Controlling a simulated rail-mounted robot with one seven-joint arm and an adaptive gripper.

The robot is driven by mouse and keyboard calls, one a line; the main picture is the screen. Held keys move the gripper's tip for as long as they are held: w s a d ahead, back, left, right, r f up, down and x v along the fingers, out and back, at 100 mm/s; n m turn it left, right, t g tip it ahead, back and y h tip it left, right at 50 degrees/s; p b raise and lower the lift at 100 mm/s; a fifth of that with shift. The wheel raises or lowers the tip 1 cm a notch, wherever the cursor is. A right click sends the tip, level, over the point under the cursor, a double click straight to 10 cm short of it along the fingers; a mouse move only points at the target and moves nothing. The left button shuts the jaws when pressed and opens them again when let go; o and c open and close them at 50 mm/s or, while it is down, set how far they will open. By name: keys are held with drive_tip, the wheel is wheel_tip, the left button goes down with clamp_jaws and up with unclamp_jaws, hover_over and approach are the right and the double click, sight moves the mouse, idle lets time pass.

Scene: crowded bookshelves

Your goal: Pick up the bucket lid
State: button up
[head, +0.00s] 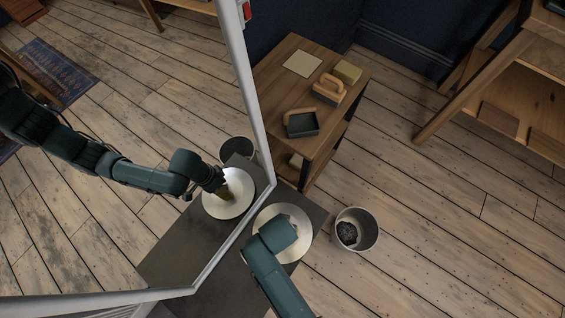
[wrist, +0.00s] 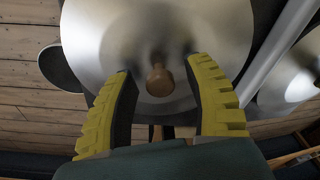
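The bucket lid (head: 303,238) is a round, silvery metal disc lying on a dark slab-like surface. It fills much of the wrist view (wrist: 160,30), where its round brown wooden knob (wrist: 160,80) shows near the middle. My gripper (wrist: 160,66) is over the lid, with its yellow ridged fingers apart, one on each side of the knob. Clear gaps show between the fingers and the knob. In the head view my wrist hides the knob and fingers. A metal bucket (head: 369,238) with dark contents stands on the floor right of the lid.
A framed mirror (head: 237,70) stands just left of the lid and reflects my arm, the lid and the bucket. A wooden shelf (head: 480,85) stands right. Floor at lower right is clear.

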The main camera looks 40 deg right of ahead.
clamp_jaws()
